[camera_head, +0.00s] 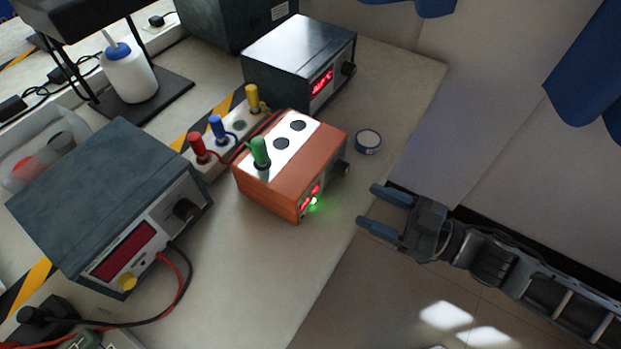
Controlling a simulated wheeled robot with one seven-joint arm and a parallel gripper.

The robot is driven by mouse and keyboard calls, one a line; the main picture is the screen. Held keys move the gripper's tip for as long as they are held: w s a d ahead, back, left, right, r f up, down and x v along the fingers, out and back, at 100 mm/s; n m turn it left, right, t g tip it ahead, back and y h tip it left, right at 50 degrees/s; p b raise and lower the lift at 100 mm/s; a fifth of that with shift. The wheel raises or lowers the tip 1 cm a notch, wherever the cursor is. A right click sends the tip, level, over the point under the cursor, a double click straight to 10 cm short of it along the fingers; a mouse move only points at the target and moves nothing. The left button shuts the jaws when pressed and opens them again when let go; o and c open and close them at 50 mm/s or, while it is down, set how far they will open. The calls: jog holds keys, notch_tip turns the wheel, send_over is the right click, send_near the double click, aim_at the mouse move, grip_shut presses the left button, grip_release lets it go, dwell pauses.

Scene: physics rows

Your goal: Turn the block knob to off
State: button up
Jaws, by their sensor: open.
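The orange block unit (272,193) stands on the bench, with a white top holding a green-capped tube (260,154) and dark round holes. Its dark knob (341,168) sticks out of the front face. A red display (309,194) and a lit green light (314,201) are on the same face. The knob's pointer is too small to read. My gripper (368,206) is open and empty, in front of the block at the bench edge, its fingers pointing toward the block's front face. It is apart from the knob.
A small round tin (368,141) lies just behind the knob side. A grey unit (300,62) with a red display and knob stands behind, and another grey unit (110,205) with cables stands left.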

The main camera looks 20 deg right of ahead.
jog(key=m+h, duration=0.1)
send_near(347, 172)
jog(key=shift+t, duration=0.4)
jog(key=shift+p+x, duration=0.55)
jog(key=shift+x, duration=3.4)
jog(key=shift+s+a+f, duration=0.1)
jog(key=shift+s+a, duration=0.05)
jog(key=shift+a, duration=0.05)
jog(key=shift+c, duration=0.4)
jog(key=c, duration=1)
jog(key=shift+o, duration=0.2)
